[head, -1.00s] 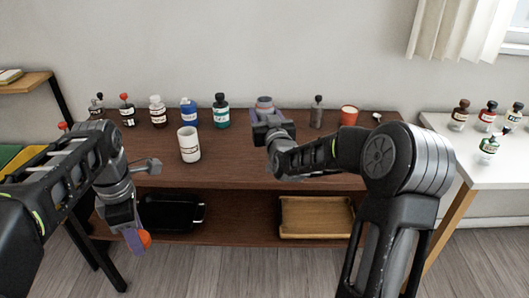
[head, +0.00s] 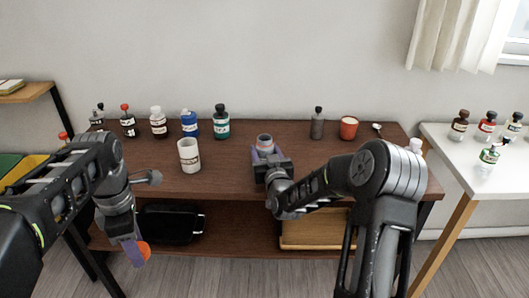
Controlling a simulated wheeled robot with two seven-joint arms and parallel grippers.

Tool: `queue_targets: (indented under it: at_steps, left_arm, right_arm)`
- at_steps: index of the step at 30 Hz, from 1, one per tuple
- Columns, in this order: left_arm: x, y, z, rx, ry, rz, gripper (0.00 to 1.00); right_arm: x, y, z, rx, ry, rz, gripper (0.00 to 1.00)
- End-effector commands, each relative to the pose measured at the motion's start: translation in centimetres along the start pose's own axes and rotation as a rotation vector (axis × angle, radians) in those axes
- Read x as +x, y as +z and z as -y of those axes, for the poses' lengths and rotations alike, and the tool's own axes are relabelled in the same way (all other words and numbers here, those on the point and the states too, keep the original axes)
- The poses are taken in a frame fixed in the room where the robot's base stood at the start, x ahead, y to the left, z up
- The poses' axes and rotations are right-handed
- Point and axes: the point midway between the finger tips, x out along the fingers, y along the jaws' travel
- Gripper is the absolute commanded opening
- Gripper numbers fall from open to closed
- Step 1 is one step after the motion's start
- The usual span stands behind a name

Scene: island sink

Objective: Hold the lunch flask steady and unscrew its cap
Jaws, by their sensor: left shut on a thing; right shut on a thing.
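A small grey cylinder that looks like the lunch flask (head: 265,141) stands upright between the purple fingers of my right gripper (head: 266,153), over the middle of the brown table. My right gripper is shut on it. Its lower part is hidden by the gripper, and no cap shows clearly on its top. My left gripper (head: 136,250) hangs low at the left, in front of the table, pointing down. It is shut on an orange round piece that looks like the cap (head: 145,249), partly hidden behind a purple finger. The two grippers are well apart.
On the brown table (head: 225,180) stand several bottles (head: 159,124) at the back left, a white labelled cup (head: 189,156), a dark bottle (head: 317,126) and a red cup (head: 348,128). A black tray (head: 170,224) and a wooden tray (head: 310,241) lie on the lower shelf.

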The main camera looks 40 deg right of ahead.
Motion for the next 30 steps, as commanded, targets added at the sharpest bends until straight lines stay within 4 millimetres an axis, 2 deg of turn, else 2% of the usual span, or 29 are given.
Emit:
queue_targets:
  at_steps: [14,15,22,30]
  left_arm:
    - [0.55,0.0,0.0,0.0,0.0,0.0,0.0]
    - [0.34,0.0,0.0,0.0,0.0,0.0,0.0]
    - [0.33,0.0,0.0,0.0,0.0,0.0,0.0]
    - [0.22,0.0,0.0,0.0,0.0,0.0,0.0]
  right_arm:
    - [0.01,0.81,0.01,-0.001,0.0,-0.003,0.0]
    - [-0.01,0.69,0.0,-0.001,0.0,-0.002,0.54]
    - [-0.01,0.68,0.0,-0.001,0.0,-0.001,0.72]
    - [-0.01,0.59,0.0,-0.001,0.0,-0.001,0.72]
